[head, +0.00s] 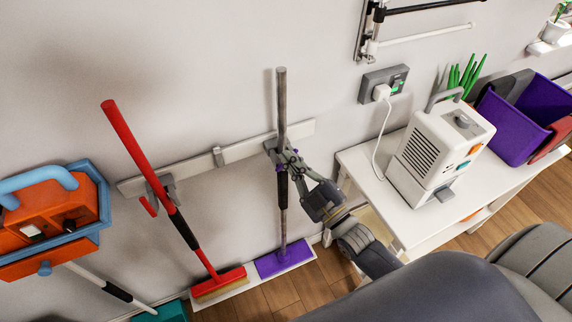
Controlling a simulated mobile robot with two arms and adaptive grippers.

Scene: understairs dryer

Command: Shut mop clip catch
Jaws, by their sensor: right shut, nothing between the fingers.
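The mop (281,100) has a grey pole, a black grip and a purple head (284,259). It stands upright against the wall in a grey clip (271,145) on the wall rail. Small purple parts show at the clip, close to the pole; I cannot tell whether its catch is open or shut. My right gripper (288,160) is at the clip, just right of the pole, with its fingers shut and empty. It partly hides the clip. I cannot tell whether it touches the catch. My left gripper is not in view.
A red broom (150,157) hangs left on the same rail (240,149), with a red lever (148,206) at its clip. An orange and blue unit (48,220) is at far left. Right, a white table (380,191) holds a white dryer (437,150) and a purple bin (515,125).

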